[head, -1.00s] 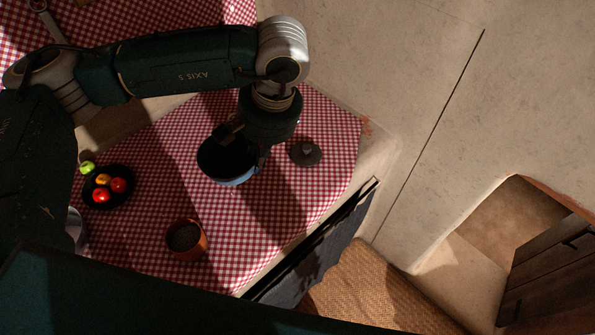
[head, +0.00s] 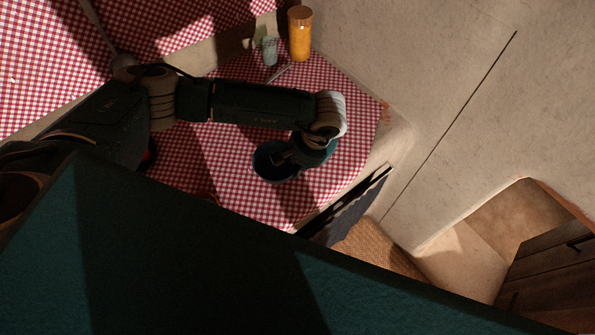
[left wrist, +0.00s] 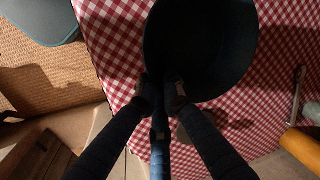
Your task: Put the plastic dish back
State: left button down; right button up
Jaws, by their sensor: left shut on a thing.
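I cannot tell whether the dish touches the cloth. My right gripper is not in view.
An orange jar (head: 300,34), a small glass (head: 270,51) and a spoon-like utensil (head: 278,72) stand or lie at the table's back. A woven mat (head: 375,245) lies on the floor. My body hides the table's near left.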

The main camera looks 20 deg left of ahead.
aim_at(295, 181)
pick_arm(q)
notch_tip(295, 181, down, 4)
jog(key=shift+r+p, duration=0.1)
jog(key=shift+p, duration=0.4)
jog(key=shift+f, duration=0.7)
jog(key=c, duration=1.9)
grip_release()
jog(key=shift+r, duration=0.1)
jog(key=shift+r, duration=0.1)
jog(key=shift+r, duration=0.2)
jog(key=b+v, duration=0.3)
jog(key=v, duration=0.8)
jog(key=shift+r, duration=0.35)
